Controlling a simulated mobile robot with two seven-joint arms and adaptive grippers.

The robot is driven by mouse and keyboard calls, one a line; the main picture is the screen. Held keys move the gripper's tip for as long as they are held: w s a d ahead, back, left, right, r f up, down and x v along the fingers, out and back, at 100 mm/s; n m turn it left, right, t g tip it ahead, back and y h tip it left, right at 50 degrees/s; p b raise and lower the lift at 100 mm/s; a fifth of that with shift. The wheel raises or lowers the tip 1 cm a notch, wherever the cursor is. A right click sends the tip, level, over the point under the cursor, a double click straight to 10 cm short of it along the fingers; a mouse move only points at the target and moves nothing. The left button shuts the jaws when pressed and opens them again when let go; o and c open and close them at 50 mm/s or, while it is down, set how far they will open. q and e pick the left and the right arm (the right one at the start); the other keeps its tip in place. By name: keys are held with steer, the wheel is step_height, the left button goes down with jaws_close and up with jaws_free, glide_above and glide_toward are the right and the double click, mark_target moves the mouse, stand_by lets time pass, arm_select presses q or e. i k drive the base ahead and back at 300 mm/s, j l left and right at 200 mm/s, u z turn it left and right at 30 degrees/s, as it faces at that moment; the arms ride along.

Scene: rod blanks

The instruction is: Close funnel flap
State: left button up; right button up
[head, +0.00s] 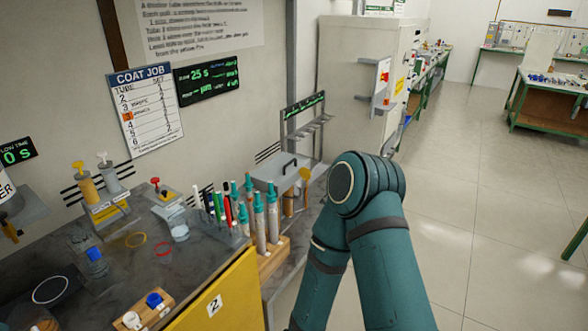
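At the left edge a pale, cut-off container with lettering ending in "ER" (6,191) tapers downward like a funnel. A small dark and yellow part (11,231) sits under it; I cannot tell whether this is the flap, or whether it is open or shut. One of my teal arms rises from the bottom right of centre and folds at its elbow. Its gripper is not visible. Neither gripper can be made out in the head view.
The dark bench holds a wooden rack of teal-capped tubes (271,250), a wooden block with white and blue knobs (143,311), a stand with yellow and grey plungers (105,202) and a grey lidded box (281,171). Open floor (480,230) lies to the right.

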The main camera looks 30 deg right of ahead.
mark_target(305, 173)
steer(key=i+l+u, duration=0.1)
steer(key=l, duration=0.5)
steer(key=i+l+u, duration=0.15)
steer(key=l, duration=0.4)
steer(key=l+u, duration=0.1)
steer(key=l, duration=0.5)
steer(key=i+l+u, duration=0.2)
steer(key=l+u, duration=0.25)
steer(key=l, duration=1)
steer(key=l+u, duration=0.4)
steer(key=l, duration=1.05)
steer(key=k+l+u, duration=0.1)
steer(key=l, duration=0.35)
steer(key=k+l, duration=0.1)
steer(key=l, duration=0.35)
steer(key=k+l+u, duration=0.15)
steer(key=l, duration=0.3)
steer(key=k+l+u, duration=0.1)
steer(key=l, duration=0.3)
